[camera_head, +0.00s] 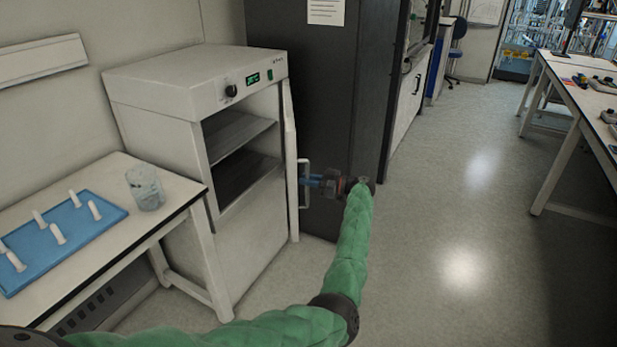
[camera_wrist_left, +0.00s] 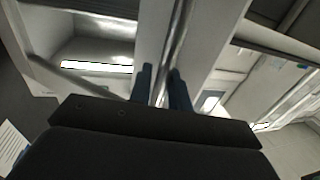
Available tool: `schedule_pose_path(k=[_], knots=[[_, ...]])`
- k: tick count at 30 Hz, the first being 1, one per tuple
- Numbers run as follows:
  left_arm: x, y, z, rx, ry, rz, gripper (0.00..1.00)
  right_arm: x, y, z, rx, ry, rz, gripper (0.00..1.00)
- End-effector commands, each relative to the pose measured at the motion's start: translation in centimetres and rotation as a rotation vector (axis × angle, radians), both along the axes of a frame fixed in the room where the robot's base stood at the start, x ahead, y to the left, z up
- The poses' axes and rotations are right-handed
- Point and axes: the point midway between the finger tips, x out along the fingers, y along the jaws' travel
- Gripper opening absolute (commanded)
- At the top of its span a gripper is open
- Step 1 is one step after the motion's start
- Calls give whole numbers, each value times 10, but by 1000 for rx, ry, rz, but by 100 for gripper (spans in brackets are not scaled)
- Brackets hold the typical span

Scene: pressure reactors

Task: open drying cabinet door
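The white drying cabinet (camera_head: 190,95) stands at the left in the head view, with a knob and a green display on top. Its door (camera_head: 290,150) is swung open and shows nearly edge-on at the right side of the opening. Two dark shelves (camera_head: 240,135) show inside. The vertical metal door handle (camera_head: 304,205) is on the door's right face. My left gripper (camera_head: 308,181) is at the handle. In the left wrist view its blue fingers (camera_wrist_left: 161,88) lie on both sides of the handle bar (camera_wrist_left: 176,38), closed on it. My right gripper is out of view.
A white table (camera_head: 170,190) beside the cabinet holds a glass beaker (camera_head: 145,187) and a blue tray (camera_head: 75,240) with several white pegs. A dark tall cabinet (camera_head: 335,100) stands right behind the door. The floor (camera_head: 450,240) to the right is clear up to the benches (camera_head: 590,100).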

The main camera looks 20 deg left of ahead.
Motion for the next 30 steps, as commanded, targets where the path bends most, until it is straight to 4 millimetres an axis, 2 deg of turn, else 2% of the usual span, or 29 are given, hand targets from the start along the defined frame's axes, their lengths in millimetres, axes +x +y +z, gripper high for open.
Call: schedule_pose_path(k=[14, 30], knots=[[-1, 0, -1, 0, 0, 0, 19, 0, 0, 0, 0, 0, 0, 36], [8, -29, -2, 0, 0, 0, 19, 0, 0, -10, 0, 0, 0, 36]])
